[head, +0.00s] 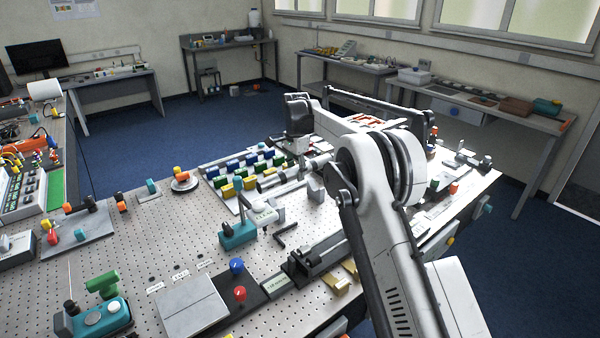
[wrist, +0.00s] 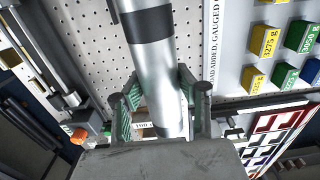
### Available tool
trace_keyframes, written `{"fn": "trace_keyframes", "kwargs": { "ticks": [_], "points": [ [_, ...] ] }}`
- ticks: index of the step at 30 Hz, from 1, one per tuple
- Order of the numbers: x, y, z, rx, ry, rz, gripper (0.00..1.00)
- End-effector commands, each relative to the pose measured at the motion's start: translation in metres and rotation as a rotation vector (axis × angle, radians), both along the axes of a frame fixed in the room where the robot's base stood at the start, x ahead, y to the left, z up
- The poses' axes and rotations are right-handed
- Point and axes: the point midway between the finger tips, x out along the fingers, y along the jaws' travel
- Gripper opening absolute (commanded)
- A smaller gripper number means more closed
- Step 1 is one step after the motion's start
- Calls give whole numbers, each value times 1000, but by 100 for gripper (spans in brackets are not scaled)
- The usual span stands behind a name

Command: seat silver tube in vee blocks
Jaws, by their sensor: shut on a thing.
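The silver tube (wrist: 158,75) runs down the middle of the wrist view, with a black band near its upper end. My gripper (wrist: 160,108) is shut on it, with green-faced fingers on both sides. The tube's far end runs out of the top of the view. In the head view my gripper (head: 300,145) is above the far middle of the perforated table, left of my arm. The tube is too small and cluttered there to outline surely. I cannot pick out the vee blocks with certainty in either view.
A board of yellow, green and blue labelled blocks (head: 243,172) lies beside my gripper and shows in the wrist view (wrist: 285,42). A teal-based device (head: 238,234) stands nearer. A grey plate (head: 190,306) lies in front. Bare perforated table (head: 170,235) is free at left.

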Motion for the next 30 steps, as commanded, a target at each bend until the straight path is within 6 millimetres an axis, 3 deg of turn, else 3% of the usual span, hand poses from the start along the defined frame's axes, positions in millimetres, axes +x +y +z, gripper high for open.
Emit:
{"fn": "trace_keyframes", "kwargs": {
  "ticks": [14, 30],
  "points": [
    [-1, 0, -1, 0, 0, 1, 0],
    [-1, 0, -35, 0, 0, 1, 0]
  ]
}}
